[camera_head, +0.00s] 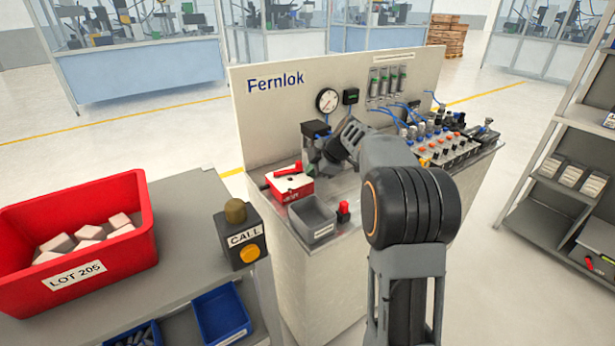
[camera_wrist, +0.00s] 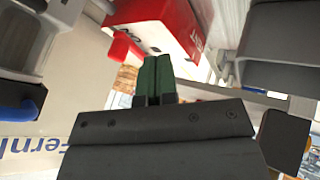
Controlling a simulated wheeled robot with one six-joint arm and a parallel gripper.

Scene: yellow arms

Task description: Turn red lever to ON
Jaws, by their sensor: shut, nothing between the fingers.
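The red and white lever box (camera_head: 291,187) stands on the left part of the Fernlok bench, with the red lever (camera_head: 288,169) on its top. In the wrist view the box (camera_wrist: 160,14) is at the top, and a red piece that looks like the lever's handle (camera_wrist: 124,47) sticks out below it. My gripper (camera_wrist: 157,72) has green fingertips, closed together and empty. They are just right of the handle in the picture; I cannot tell whether they touch it. In the head view my arm reaches over the bench, and its fingertips are not clear.
A grey bin (camera_head: 313,219) and a red button (camera_head: 343,211) are in front of the lever box. The Fernlok panel (camera_head: 275,115) stands behind, with a gauge (camera_head: 327,100). Valves and blue hoses (camera_head: 440,130) fill the right side. A call box (camera_head: 240,238) stands at left.

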